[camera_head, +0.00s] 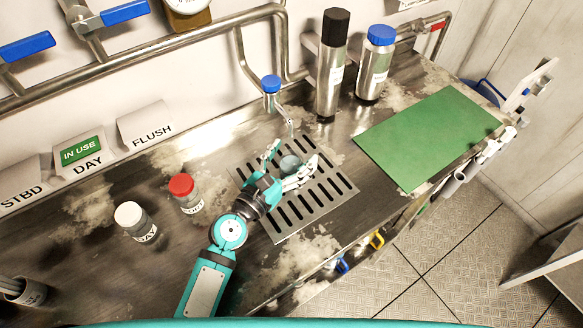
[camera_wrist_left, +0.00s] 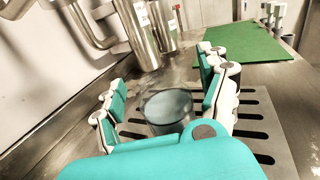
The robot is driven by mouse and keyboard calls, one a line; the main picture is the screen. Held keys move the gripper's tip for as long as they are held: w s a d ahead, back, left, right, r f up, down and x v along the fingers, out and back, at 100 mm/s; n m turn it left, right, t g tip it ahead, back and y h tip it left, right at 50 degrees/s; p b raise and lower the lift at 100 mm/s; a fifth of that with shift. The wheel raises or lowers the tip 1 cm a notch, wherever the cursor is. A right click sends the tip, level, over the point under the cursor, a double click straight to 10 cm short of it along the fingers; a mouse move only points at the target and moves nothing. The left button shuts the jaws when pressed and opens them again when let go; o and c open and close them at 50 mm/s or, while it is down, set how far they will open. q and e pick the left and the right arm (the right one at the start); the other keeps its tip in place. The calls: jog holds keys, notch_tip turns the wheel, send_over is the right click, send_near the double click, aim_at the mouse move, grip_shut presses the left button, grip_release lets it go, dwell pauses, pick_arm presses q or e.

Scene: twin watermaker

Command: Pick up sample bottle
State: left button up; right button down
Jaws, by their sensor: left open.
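A clear, open-topped sample bottle (camera_head: 290,163) stands on the slotted drain grate, below a thin spout. My left gripper (camera_head: 294,154) is open at the bottle, with a finger on either side of it. In the left wrist view the bottle (camera_wrist_left: 168,110) sits between the two spread fingers (camera_wrist_left: 166,100), and I cannot tell whether either finger touches it. Its lower part is hidden behind the gripper body. Two capped bottles stand left of my arm, one with a red cap (camera_head: 181,185) and one with a white cap (camera_head: 128,214). My right gripper is not in view.
The drain grate (camera_head: 327,208) is set in the stained metal bench. A black-topped cylinder (camera_head: 332,60) and a blue-capped bottle (camera_head: 376,62) stand at the back. A green mat (camera_head: 430,137) lies at right. A small blue-topped piece (camera_head: 271,85) is near the spout. Pipes run along the wall.

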pick_arm(q)
jog(key=shift+c, duration=0.5)
grip_shut()
jog(key=shift+r, duration=0.2)
jog(key=s+d+r, duration=0.1)
jog(key=s+r, duration=0.1)
jog(key=s, duration=0.6)
jog(key=s+d+r+b, duration=0.1)
jog(key=s+r, duration=0.1)
jog(key=s, duration=0.5)
jog(key=shift+s+r, duration=0.35)
jog(key=shift+s, duration=0.05)
dwell(0.7)
